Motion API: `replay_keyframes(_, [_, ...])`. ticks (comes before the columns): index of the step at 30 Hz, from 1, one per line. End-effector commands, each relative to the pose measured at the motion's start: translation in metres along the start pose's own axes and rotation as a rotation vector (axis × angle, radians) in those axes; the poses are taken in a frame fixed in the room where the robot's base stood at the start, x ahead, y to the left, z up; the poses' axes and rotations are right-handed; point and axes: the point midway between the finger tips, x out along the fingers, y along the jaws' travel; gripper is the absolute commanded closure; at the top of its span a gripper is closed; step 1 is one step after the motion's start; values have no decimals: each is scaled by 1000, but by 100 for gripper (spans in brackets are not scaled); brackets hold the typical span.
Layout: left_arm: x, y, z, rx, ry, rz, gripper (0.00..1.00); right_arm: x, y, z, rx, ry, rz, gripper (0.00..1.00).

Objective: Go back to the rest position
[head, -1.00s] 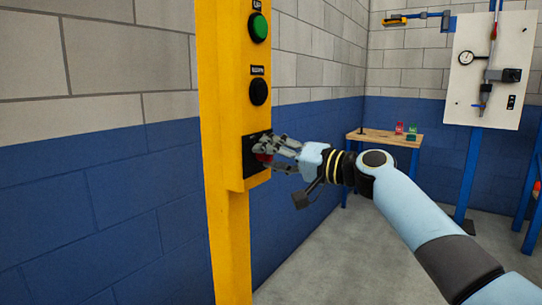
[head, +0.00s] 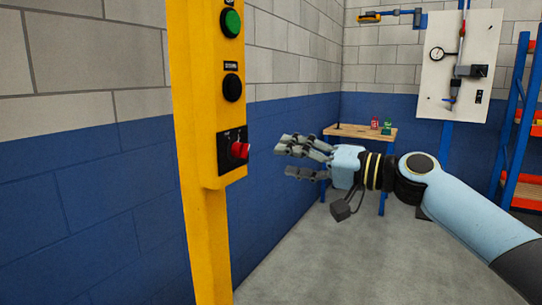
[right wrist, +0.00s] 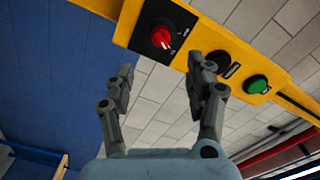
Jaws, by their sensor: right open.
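My right gripper (head: 296,158) is open and empty in the head view, to the right of the yellow post (head: 206,217) and apart from it. The post carries a red rotary knob (head: 239,150) on a black plate, with a black button (head: 232,88) and a green button (head: 231,22) above it. In the right wrist view the open fingers (right wrist: 160,85) point towards the panel, with the red knob (right wrist: 162,37) beyond them and the green button (right wrist: 256,84) to the right. My left gripper is not in view.
A wooden-topped table (head: 362,132) with small red and green items stands behind my right gripper. A white board (head: 459,65) with a gauge hangs on a blue stand farther right. An orange and blue rack (head: 524,150) is at the right edge. Grey floor (head: 330,260) is clear.

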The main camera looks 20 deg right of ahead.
Motion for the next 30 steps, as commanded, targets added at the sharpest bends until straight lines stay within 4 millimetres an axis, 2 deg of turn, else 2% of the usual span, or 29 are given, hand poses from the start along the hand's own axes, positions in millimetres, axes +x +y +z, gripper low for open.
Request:
replay_keyframes(5, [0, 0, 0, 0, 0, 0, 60, -11, 0, 0, 0, 0, 0, 45])
replay_keyframes(19, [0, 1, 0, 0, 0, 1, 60, -11, 0, 0, 1, 0, 0, 45])
replay_keyframes(22, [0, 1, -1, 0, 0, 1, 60, -14, 8, 12, 23, -7, 11, 45])
replay_keyframes(23, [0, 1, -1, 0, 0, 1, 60, -14, 14, 20, 42, -10, 15, 45])
replay_keyframes(26, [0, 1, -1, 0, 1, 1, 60, -21, 57, 47, 114, -14, 84, 45])
replay_keyframes(29, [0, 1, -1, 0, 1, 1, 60, -35, 125, 84, 154, -15, 221, 45])
replay_keyframes(30, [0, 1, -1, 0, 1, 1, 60, -44, 154, 101, 162, -17, 286, 45])
